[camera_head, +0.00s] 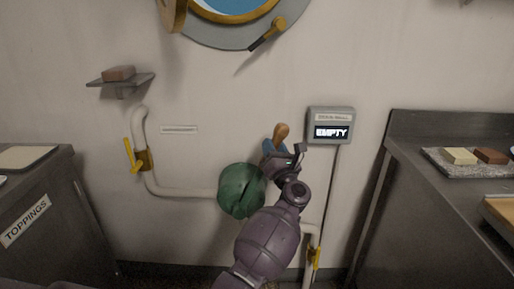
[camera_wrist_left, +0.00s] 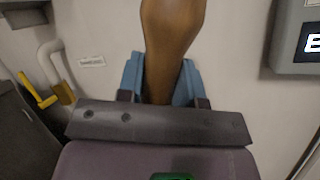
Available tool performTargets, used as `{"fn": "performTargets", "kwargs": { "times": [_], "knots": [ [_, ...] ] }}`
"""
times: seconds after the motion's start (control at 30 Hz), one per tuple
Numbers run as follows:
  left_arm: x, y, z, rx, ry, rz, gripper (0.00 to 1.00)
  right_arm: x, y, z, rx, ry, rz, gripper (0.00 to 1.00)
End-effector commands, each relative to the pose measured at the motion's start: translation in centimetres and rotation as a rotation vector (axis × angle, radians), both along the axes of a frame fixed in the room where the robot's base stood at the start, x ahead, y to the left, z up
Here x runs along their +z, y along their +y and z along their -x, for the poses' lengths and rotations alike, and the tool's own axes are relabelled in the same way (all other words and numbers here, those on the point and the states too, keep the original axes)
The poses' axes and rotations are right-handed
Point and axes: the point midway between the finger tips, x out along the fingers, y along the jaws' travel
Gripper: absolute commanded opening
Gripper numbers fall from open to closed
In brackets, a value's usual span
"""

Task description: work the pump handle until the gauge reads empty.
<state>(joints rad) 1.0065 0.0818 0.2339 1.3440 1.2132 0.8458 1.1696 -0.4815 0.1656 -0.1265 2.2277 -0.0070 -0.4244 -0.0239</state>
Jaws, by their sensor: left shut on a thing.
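The gauge (camera_head: 331,126) is a grey box on the wall whose lit display reads "EMPTY"; part of it also shows at the right edge of the left wrist view (camera_wrist_left: 297,38). The brown wooden pump handle (camera_head: 281,131) stands up above a round green pump body (camera_head: 240,192) on the wall pipe. My left gripper (camera_head: 279,149) is shut on the handle, with its blue fingers on either side of it. The handle fills the upper middle of the left wrist view (camera_wrist_left: 172,35). The handle's lower end is hidden behind the gripper. My right gripper is not in view.
White pipes with yellow valve levers (camera_head: 131,156) run along the wall. A small shelf (camera_head: 121,80) and a porthole (camera_head: 230,30) are above. A toppings counter (camera_head: 35,215) is at left. A steel counter (camera_head: 440,190) with a tray (camera_head: 446,171) is at right.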

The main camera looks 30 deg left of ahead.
Motion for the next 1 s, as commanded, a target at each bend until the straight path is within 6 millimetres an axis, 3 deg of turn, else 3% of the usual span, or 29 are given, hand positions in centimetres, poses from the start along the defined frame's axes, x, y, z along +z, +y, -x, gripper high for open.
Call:
{"fn": "performTargets", "kwargs": {
  "times": [0.03, 0.3, 0.83, 0.87, 1.0],
  "knots": [
    [-1.1, -0.7, -0.4, -0.002, 0.022, -0.024, 0.0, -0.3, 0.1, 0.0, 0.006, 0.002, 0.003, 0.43],
    [-1.8, -2.6, -1.5, 0.0, 0.065, -0.106, 0.0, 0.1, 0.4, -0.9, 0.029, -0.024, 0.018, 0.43],
    [-2.0, -3.2, -1.8, -0.002, 0.079, -0.132, 0.0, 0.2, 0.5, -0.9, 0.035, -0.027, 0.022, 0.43],
    [-2.0, -3.2, -1.8, -0.003, 0.079, -0.132, 0.35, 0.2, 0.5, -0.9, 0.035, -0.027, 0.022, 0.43],
    [-2.0, -3.2, -1.8, -0.002, 0.078, -0.13, 0.57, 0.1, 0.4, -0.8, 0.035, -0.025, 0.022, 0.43]
  ]
}}
